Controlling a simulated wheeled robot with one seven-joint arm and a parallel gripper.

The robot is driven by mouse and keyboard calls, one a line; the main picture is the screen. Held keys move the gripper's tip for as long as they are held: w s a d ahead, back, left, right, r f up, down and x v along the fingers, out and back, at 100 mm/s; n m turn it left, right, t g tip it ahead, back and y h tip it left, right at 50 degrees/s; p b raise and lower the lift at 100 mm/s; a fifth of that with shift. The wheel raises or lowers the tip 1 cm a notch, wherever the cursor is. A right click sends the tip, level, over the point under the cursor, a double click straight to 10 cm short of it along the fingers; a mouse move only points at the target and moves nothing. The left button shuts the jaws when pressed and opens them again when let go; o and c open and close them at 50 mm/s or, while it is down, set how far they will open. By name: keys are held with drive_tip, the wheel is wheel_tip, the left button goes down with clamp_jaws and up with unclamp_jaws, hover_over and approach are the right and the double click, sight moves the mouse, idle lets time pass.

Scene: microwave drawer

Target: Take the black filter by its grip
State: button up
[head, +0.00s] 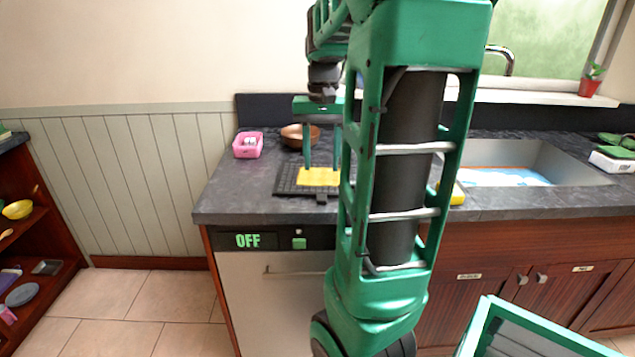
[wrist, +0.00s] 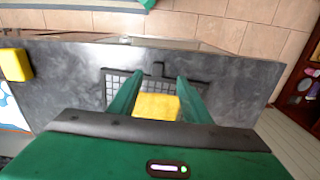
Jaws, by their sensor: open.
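The black filter (head: 287,184) is a flat dark grid lying on the counter near its front edge. Its grip (head: 321,198) is a small tab at the front side. In the wrist view the filter (wrist: 115,85) lies beyond my fingers, with the grip (wrist: 158,68) at its far side. A yellow sponge (head: 318,177) lies on the filter and hides part of it; it also shows in the wrist view (wrist: 156,107). My gripper (head: 322,166) is open, pointing down above the filter. In the wrist view its fingers (wrist: 159,82) appear on either side of the sponge.
A second yellow block (head: 457,194) sits near the sink (head: 500,165) at the right. The dark counter (head: 238,192) is clear left of the filter. A dishwasher front (head: 270,290) is below.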

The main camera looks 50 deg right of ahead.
sight(322, 199)
drive_tip(key=f, duration=0.7)
drive_tip(key=d+f, duration=0.1)
drive_tip(key=f, duration=0.2)
drive_tip(key=shift+w+f, duration=0.2)
drive_tip(key=shift+f, duration=0.1)
clamp_jaws()
